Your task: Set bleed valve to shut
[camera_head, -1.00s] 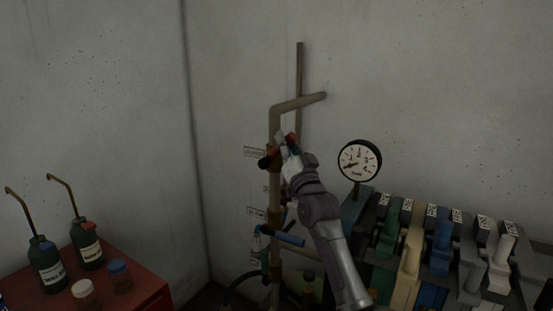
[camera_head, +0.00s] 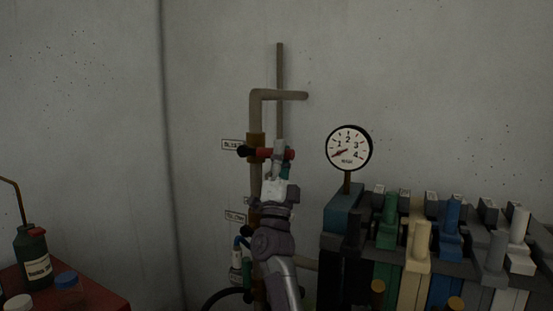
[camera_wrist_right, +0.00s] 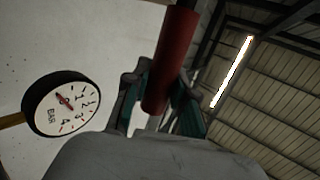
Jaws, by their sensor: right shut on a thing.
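The bleed valve has a red handle (camera_head: 266,153) on the brass-coloured upper part of the vertical pipe (camera_head: 256,117). The handle lies about level across the pipe and points right. A small label (camera_head: 233,145) sits left of it, its text hard to read. My right gripper (camera_head: 281,158) is shut on the handle's right part, from below in the head view. In the right wrist view the red handle (camera_wrist_right: 172,60) passes between the fingers of my right gripper (camera_wrist_right: 160,103). My left gripper is not in view.
A round pressure gauge (camera_head: 348,148) stands right of the pipe. Below it is a row of coloured levers (camera_head: 418,240). A lower valve with a blue handle (camera_head: 241,242) is partly hidden by my right arm. Bottles (camera_head: 36,256) stand on a red cabinet (camera_head: 100,299) at left.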

